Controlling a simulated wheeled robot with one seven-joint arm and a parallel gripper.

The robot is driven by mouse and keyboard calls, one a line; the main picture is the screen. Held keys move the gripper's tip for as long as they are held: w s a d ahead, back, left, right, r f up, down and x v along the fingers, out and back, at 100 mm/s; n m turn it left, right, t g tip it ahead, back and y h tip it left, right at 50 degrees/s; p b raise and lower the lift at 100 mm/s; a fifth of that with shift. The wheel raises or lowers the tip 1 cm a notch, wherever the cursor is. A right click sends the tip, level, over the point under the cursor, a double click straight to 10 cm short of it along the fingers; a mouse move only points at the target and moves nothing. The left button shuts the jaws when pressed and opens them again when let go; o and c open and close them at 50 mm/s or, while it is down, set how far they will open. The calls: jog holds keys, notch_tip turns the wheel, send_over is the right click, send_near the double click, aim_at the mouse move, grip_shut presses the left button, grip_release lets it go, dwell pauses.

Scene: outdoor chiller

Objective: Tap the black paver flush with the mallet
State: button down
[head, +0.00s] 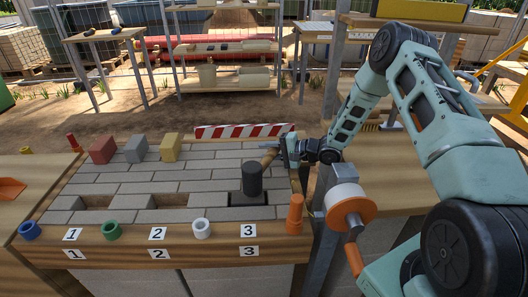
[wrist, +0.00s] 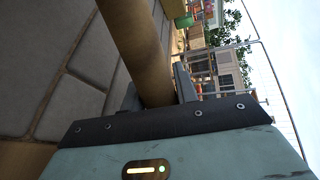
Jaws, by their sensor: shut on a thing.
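My gripper (head: 290,150) is shut on the wooden handle of the mallet (head: 252,180). The mallet's black head hangs upright over the black paver (head: 248,199), at the slot above the right label 3. From this view I cannot tell whether the head touches the paver. The head hides part of the paver. In the wrist view the mallet's handle (wrist: 135,50) runs up from between my gripper's fingers (wrist: 157,97); the mallet head is out of that view.
Two empty gaps (head: 96,201) (head: 168,201) show in the grey paving. Red (head: 103,150), grey (head: 136,149) and yellow (head: 171,147) blocks stand at its back left. A striped barrier (head: 243,131) lies behind. An orange cone-like piece (head: 295,214) stands at the front right.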

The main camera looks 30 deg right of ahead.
jog(key=d+r+p, duration=0.7)
jog(key=d+r, duration=0.2)
jog(key=d, duration=0.2)
jog(key=shift+d, duration=0.2)
dwell(0.8)
jog(key=a+f, duration=0.2)
jog(key=a, duration=0.2)
jog(key=a+f, duration=0.1)
jog(key=a, duration=0.3)
jog(key=a+f+b, duration=0.1)
jog(key=a+f, duration=0.1)
jog(key=a, duration=0.3)
jog(key=shift+f, duration=0.35)
notch_tip(320, 180, down, 5)
jog(key=b, duration=0.3)
jog(key=shift+f+b, duration=0.1)
jog(key=shift+b, duration=0.2)
jog(key=d+r+p, duration=0.6)
jog(key=d+r, duration=0.4)
jog(key=d, duration=0.3)
